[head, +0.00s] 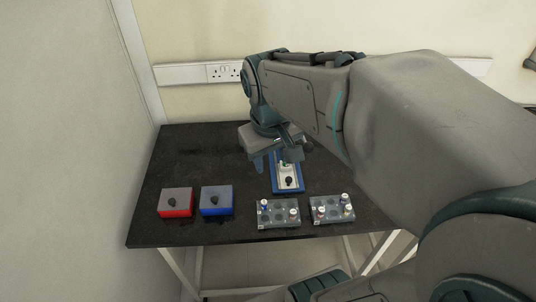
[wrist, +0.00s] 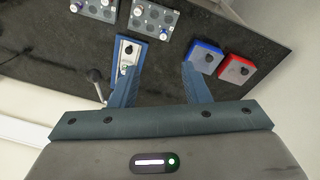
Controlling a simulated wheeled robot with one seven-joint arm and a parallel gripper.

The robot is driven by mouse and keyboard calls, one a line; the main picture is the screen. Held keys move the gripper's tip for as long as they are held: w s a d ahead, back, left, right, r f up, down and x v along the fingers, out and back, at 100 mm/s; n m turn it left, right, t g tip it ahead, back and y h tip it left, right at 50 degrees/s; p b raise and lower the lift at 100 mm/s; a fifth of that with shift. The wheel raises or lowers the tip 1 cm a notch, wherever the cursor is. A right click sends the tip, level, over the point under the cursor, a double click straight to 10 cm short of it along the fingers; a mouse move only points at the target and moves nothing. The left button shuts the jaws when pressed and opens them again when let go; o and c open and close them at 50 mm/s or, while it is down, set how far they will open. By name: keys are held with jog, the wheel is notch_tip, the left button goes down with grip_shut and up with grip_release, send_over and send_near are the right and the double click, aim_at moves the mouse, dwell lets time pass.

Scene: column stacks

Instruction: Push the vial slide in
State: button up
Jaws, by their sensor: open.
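The vial slide appears to be the white tray with a black knob (head: 289,182) set in a blue-edged base on the table. It also shows in the wrist view (wrist: 128,50). A small pale piece, perhaps a vial, sits toward its far end, partly hidden by my finger. My gripper (head: 270,164) is over the far end of the blue base, pointing down. In the wrist view my gripper (wrist: 160,68) is open with nothing between its fingers. One finger overlaps the slide's end there; I cannot tell whether it touches.
A red box (head: 176,202) and a blue box (head: 216,200), each with a dark knob, stand to the left. Two grey racks with capped vials, one left (head: 278,213) and one right (head: 332,209), stand near the front edge. The black table (head: 190,150) is clear at back left.

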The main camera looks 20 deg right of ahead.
jog(key=w+d+f+n+g+h+b, duration=0.1)
jog(key=w+d+f+n+g+b, duration=0.25)
jog(key=w, duration=0.65)
jog(key=g+b, duration=0.2)
send_near(289, 178)
jog(key=shift+n, duration=0.45)
jog(key=x, duration=0.8)
jog(key=shift+f, duration=0.25)
